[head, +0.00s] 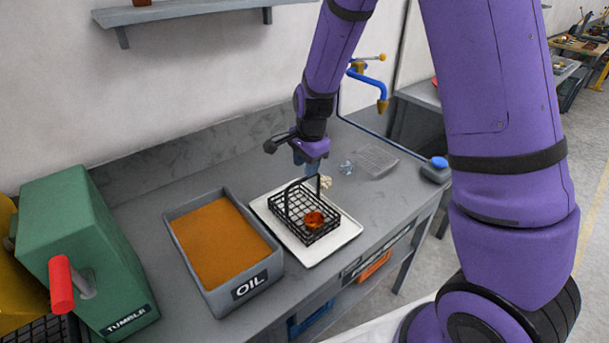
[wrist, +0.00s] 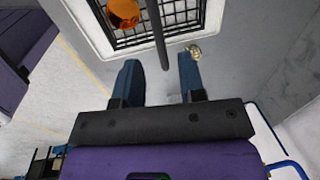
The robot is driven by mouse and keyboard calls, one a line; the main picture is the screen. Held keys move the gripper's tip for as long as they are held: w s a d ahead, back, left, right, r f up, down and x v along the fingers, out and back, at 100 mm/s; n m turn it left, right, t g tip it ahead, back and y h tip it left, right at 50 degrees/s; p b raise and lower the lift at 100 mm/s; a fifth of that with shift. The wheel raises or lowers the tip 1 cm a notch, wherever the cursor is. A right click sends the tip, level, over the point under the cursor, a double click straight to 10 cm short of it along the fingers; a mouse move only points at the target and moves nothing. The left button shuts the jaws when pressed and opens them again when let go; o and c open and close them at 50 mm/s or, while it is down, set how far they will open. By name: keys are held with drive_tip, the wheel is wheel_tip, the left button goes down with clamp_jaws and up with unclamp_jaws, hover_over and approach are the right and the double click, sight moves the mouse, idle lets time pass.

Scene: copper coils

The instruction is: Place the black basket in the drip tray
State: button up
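The black wire basket (head: 318,237) sits level over the white drip tray (head: 350,229) and appears to rest in it. A shiny orange-copper piece (head: 314,220) lies inside the basket and also shows in the wrist view (wrist: 123,13). The basket's handle stands upright. In the wrist view the dark handle bar (wrist: 156,35) runs between the two blue fingers of my gripper (wrist: 160,62), with a gap on each side. In the head view my gripper (head: 312,180) is just behind the top of the handle. It is open and holds nothing.
A grey oil bin (head: 272,274) with orange-brown contents stands left of the tray. A green tumbler box (head: 75,235) with a red handle is farther left. A clear wire rack (head: 376,160), small pale pieces and a blue tap (head: 370,82) are behind to the right.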

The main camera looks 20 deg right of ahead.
drive_tip(key=s+d+r+n+t, duration=0.1)
drive_tip(key=s+r+n, duration=0.1)
drive_tip(key=s+r, duration=0.35)
drive_tip(key=s+d+r+n, duration=0.2)
drive_tip(key=s+r+n, duration=0.1)
drive_tip(key=r, duration=0.6)
drive_tip(key=s+d+r+n+t, duration=0.1)
drive_tip(key=s+r+n, duration=0.1)
drive_tip(key=s+r, duration=0.35)
drive_tip(key=s+d+r+n, duration=0.1)
drive_tip(key=s+r+n, duration=0.2)
drive_tip(key=s, duration=0.4)
drive_tip(key=s+d+r+n+t, duration=0.1)
drive_tip(key=s+r+n, duration=0.2)
drive_tip(key=s, duration=0.4)
drive_tip(key=shift+s+d+r+n+t, duration=0.15)
drive_tip(key=shift+s+r+n+t, duration=0.2)
drive_tip(key=shift+n, duration=0.35)
